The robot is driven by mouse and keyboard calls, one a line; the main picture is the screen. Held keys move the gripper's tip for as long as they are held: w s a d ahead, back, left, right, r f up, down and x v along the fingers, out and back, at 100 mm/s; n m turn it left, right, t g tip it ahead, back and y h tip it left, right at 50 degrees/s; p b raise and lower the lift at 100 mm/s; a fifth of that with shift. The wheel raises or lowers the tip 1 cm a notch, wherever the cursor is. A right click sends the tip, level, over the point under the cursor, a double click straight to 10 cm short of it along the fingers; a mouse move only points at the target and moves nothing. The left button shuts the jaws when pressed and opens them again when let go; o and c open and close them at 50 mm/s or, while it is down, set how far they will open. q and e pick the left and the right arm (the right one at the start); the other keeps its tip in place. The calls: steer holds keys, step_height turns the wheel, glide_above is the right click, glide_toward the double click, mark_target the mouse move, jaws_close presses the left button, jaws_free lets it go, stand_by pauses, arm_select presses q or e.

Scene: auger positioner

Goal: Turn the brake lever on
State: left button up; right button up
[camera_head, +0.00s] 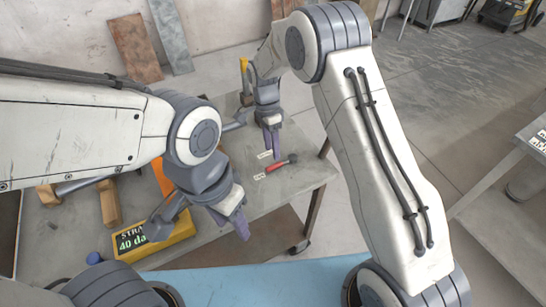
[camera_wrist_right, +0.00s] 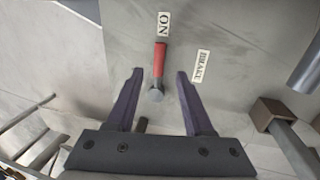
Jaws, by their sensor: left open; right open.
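The brake lever (camera_head: 282,164) has a red handle and a grey metal end, and lies along the grey table top near its right edge. In the right wrist view, the lever (camera_wrist_right: 159,62) points away from me, with an ON label (camera_wrist_right: 163,24) beyond its red tip and a BRAKE label (camera_wrist_right: 201,66) to its right. My right gripper (camera_head: 272,145) is open and points down near the lever. In the wrist view its fingers (camera_wrist_right: 159,75) appear on either side of the lever's metal end, apart from it. My left gripper (camera_head: 238,220) is open and empty over the table's front side.
The grey table (camera_head: 300,185) also holds a yellow box (camera_head: 170,234) with a printed label, and wooden blocks (camera_head: 110,203) at the left. In the wrist view, a brown square-ended bar (camera_wrist_right: 272,114) stands right of the gripper. Free floor lies right of the table.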

steer(key=r, duration=0.3)
steer(key=w+r, duration=0.1)
steer(key=r, duration=0.1)
steer(key=shift+a, duration=0.2)
